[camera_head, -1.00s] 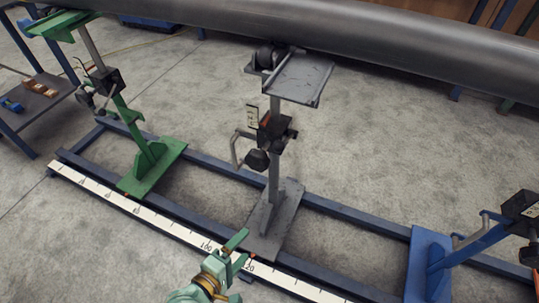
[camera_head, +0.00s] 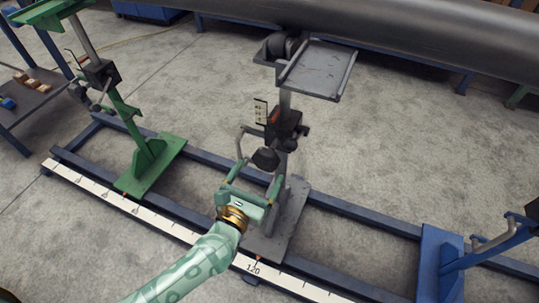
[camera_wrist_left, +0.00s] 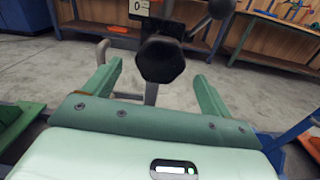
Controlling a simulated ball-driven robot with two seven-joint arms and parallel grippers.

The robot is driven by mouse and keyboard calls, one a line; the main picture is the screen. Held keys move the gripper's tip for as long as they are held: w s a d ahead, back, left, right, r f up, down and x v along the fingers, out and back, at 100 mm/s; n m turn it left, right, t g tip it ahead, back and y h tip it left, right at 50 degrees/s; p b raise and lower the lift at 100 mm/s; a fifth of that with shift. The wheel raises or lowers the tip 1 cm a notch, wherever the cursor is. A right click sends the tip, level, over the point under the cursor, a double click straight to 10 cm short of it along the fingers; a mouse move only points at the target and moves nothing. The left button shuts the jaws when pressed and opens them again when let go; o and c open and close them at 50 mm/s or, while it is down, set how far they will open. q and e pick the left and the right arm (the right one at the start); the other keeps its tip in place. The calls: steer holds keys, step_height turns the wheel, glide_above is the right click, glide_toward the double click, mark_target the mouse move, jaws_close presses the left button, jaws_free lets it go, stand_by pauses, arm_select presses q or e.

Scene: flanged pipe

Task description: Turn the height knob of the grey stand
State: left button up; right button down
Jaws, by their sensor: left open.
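The grey stand (camera_head: 289,200) stands on the rails in the middle of the head view, with a tilted grey plate and roller on top. Its black height knob (camera_head: 265,158) sits low on the front of the dark clamp block (camera_head: 285,128). My left gripper (camera_head: 254,174) is open, just in front of and below the knob. In the left wrist view the knob (camera_wrist_left: 160,58) shows as a dark faceted shape, centred between and beyond the two green fingers (camera_wrist_left: 157,75). I see no contact. My right gripper is not in view.
A bent grey handle (camera_head: 240,142) stands left of the knob. A green stand (camera_head: 148,165) is to the left and a blue stand (camera_head: 440,262) to the right. A large pipe (camera_head: 400,28) runs across the top. A white ruler (camera_head: 120,203) lies along the front rail.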

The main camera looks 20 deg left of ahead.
mark_target(264, 165)
arm_select(q)
steer(key=w, duration=0.7)
steer(key=shift+d+b, duration=0.15)
steer(key=shift+b, duration=0.15)
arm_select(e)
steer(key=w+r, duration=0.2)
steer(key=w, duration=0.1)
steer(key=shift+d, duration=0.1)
arm_select(q)
steer(key=c, duration=1)
